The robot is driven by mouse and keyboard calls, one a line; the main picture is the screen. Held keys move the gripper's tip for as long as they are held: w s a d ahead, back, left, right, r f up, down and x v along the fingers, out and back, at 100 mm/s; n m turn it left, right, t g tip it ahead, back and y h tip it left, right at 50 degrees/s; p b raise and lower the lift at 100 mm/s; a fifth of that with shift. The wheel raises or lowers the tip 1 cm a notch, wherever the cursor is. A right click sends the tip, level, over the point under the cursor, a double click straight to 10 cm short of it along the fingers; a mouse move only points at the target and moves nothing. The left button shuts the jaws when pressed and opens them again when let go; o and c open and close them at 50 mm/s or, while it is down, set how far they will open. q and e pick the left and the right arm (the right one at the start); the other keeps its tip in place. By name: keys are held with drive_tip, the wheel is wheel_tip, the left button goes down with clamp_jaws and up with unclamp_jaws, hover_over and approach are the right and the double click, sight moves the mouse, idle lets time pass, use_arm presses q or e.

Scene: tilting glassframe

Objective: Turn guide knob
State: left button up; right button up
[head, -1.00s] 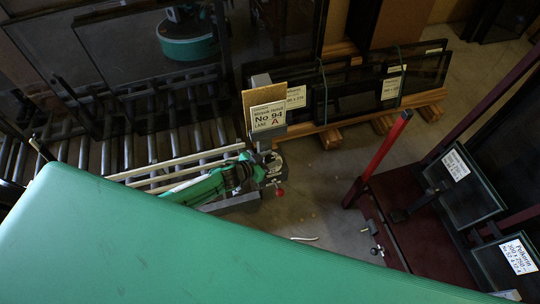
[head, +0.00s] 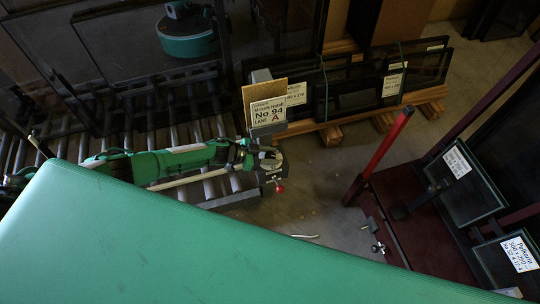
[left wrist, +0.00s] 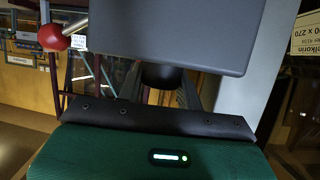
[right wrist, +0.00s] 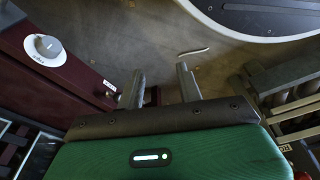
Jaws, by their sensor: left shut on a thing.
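A dark round knob (left wrist: 163,76) shows under a grey block (left wrist: 170,35) in the left wrist view. My left gripper (left wrist: 163,88) is shut on this knob, its fingers on either side and their tips partly hidden. In the head view my left gripper (head: 268,160) is at the end of the roller conveyor, just below the sign "No 94 LANE A" (head: 268,112); the knob cannot be made out there. A red ball on a rod (head: 280,189) is beside it, also in the left wrist view (left wrist: 52,38). My right gripper (right wrist: 160,88) is open and empty above the floor.
Roller conveyor (head: 205,185) lies at left. Dark glass panes (head: 350,85) stand on wooden pallets behind. A red post (head: 380,155) and dark red rack stand at right. A dark red box with a white dial (right wrist: 45,48) is left of my right gripper. A pale strip (right wrist: 193,52) lies on the floor.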

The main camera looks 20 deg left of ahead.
idle(0.3)
use_arm(q)
drive_tip(key=o, duration=0.7)
drive_tip(key=v, duration=1.3)
drive_tip(key=shift+s+a+r+p, duration=0.1)
drive_tip(key=shift+a+r+p, duration=0.1)
drive_tip(key=shift+a+p, duration=0.15)
use_arm(e)
drive_tip(key=shift+s+d+f, duration=0.1)
drive_tip(key=shift+s+f, duration=0.15)
drive_tip(key=shift+f, duration=0.25)
drive_tip(key=shift+s+d+f, duration=0.1)
drive_tip(key=shift+s+f, duration=0.1)
drive_tip(key=shift+f, duration=0.3)
drive_tip(key=shift+s, duration=0.1)
